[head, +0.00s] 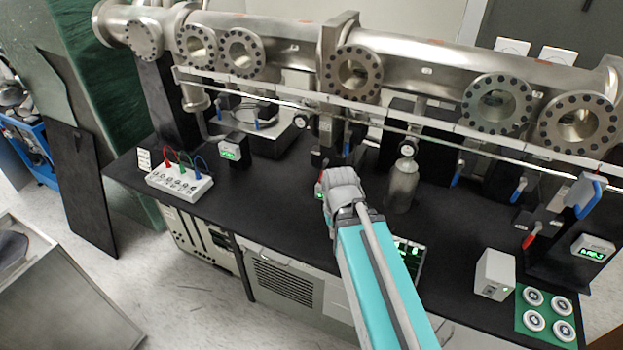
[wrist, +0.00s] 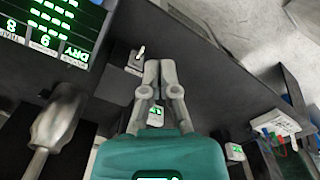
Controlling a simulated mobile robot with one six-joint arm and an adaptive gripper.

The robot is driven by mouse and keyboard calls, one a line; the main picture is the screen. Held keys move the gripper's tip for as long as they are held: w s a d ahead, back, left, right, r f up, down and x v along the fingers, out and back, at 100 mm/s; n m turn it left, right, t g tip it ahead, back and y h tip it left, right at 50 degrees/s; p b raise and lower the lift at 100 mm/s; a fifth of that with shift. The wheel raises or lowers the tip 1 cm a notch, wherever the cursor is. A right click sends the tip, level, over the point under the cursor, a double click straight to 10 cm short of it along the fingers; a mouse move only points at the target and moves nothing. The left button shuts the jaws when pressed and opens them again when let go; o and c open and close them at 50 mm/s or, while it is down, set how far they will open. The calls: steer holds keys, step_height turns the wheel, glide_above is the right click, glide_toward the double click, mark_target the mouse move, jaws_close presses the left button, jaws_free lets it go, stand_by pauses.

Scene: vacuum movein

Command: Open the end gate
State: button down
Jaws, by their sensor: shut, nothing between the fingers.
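The long steel vacuum tube (head: 285,35) with round bolted ports runs along the back of the black bench. At its right end, a blue handle (head: 588,198) stands near a black block, with a red lever (head: 531,234) to its left. I cannot tell for sure which part is the end gate. My gripper (head: 338,172) is over the middle of the bench, left of a steel cylinder (head: 402,184) and well apart from the blue handle. In the wrist view my gripper (wrist: 160,64) has its grey fingers together and empty.
A white box with coloured leads (head: 180,183) sits at the bench's left. A white box (head: 494,274) and a green mat with white discs (head: 520,322) lie front right. A small toggle switch (wrist: 137,56) shows close to my fingertips. Bare bench (head: 275,205) lies left of my gripper.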

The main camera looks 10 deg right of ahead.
steer(key=shift+a, duration=0.1)
steer(key=w+a+f+n+t+h+b, duration=0.1)
steer(key=w+f+h+b, duration=0.25)
steer(key=w+b, duration=0.2)
steer(key=w+a+f+h+b, duration=0.1)
steer(key=w+f+h+b, duration=0.3)
steer(key=w, duration=0.3)
steer(key=w+a+r+t+h+b, duration=0.4)
steer(key=w+a+h+b, duration=0.3)
steer(key=w+a+b, duration=0.2)
steer(key=w+a+t, duration=0.1)
steer(key=w+a, duration=0.1)
steer(key=shift+a+r, duration=0.15)
steer(key=shift+a, duration=0.2)
steer(key=shift+w+d, duration=0.15)
steer(key=b, duration=0.3)
glide_toward(323, 172)
steer(key=w+d+f, duration=0.4)
steer(key=d, duration=0.1)
steer(key=shift+d+f, duration=0.2)
steer(key=shift+f, duration=0.1)
